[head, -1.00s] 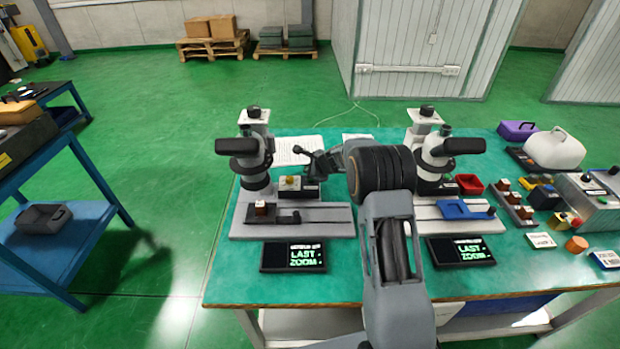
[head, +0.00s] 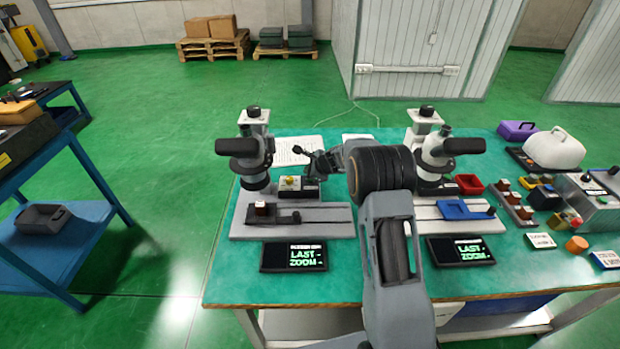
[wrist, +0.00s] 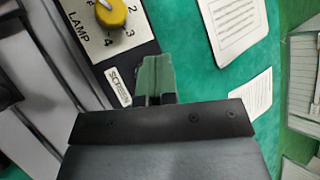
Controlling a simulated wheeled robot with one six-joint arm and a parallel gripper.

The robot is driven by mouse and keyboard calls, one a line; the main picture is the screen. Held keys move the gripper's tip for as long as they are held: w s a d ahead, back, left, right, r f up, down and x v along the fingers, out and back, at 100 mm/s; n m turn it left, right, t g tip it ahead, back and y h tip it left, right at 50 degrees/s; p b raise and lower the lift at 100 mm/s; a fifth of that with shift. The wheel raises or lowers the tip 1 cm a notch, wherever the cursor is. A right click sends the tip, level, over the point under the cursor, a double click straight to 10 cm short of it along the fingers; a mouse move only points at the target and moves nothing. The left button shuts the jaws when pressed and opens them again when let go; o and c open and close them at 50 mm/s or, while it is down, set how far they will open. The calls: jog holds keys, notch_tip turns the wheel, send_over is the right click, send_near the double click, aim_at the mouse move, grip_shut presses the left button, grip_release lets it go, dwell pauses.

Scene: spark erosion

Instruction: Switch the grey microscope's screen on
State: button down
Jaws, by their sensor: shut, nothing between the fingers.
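The grey microscope (head: 256,172) stands at the left of the green-topped table, on a grey base with a slide rail. Its lamp control box (head: 311,190), with a yellow knob (head: 290,182), sits beside the column. In front lies a dark display (head: 270,257) with lit green text reading LAST ZOOM. In the wrist view, the yellow knob (wrist: 110,12) has numbers around it and the word LAMP. A SCREEN label (wrist: 119,87) is at the box's near end. My gripper (wrist: 157,75) is shut and empty, its tips just right of that label. The tips hide any switch there; contact is unclear.
A second, white microscope (head: 437,155) with a blue stage part (head: 465,209) and its own lit display (head: 460,250) stands to the right. Papers (head: 298,149) lie behind the grey microscope. The table's right end is crowded with small items.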

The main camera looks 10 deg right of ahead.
jog(key=shift+f, duration=0.1)
dwell(0.4)
jog(key=shift+f+b, duration=0.35)
jog(key=shift+b, duration=0.2)
jog(key=shift+f+b, duration=0.3)
dwell(0.4)
jog(key=shift+r, duration=0.1)
jog(key=shift+r+p, duration=0.55)
jog(key=shift+r, duration=0.1)
jog(key=shift+r, duration=0.15)
notch_tip(320, 180, up, 6)
jog(key=p, duration=0.4)
jog(key=shift+p, duration=0.4)
